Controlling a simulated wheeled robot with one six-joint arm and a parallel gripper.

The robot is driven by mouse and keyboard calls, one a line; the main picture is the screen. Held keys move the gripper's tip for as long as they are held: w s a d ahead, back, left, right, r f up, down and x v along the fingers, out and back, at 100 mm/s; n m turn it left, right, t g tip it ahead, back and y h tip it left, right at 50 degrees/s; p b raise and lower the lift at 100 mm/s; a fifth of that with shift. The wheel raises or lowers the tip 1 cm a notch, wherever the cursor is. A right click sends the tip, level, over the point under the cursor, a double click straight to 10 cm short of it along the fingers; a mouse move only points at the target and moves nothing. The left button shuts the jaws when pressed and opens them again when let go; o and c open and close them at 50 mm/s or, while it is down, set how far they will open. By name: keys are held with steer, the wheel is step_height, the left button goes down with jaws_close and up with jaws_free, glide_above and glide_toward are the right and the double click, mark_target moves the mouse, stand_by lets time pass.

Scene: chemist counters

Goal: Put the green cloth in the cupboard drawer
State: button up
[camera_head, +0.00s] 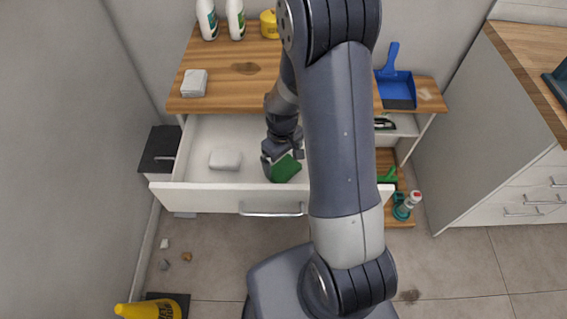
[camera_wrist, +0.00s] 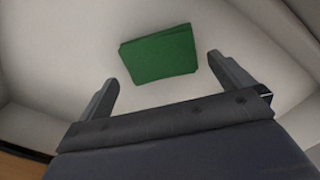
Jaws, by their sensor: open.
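The green cloth (camera_head: 285,168) is a folded rectangle inside the open white cupboard drawer (camera_head: 205,196). In the wrist view the cloth (camera_wrist: 158,54) lies on the pale drawer floor, just beyond my fingertips. My gripper (camera_head: 283,155) is over the drawer, close above the cloth. In the wrist view its two fingers (camera_wrist: 160,75) are spread wide with nothing between them. The cloth looks apart from both fingers. My arm hides the right part of the drawer in the head view.
A white folded item (camera_head: 225,160) lies in the drawer's left part. On the wooden counter (camera_head: 225,100) are a white stack (camera_head: 193,83), bottles (camera_head: 236,18) and a blue dustpan (camera_head: 394,85).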

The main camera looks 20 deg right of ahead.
mark_target(283, 167)
step_height(283, 167, up, 8)
steer(key=shift+c, duration=0.6)
stand_by(0.9)
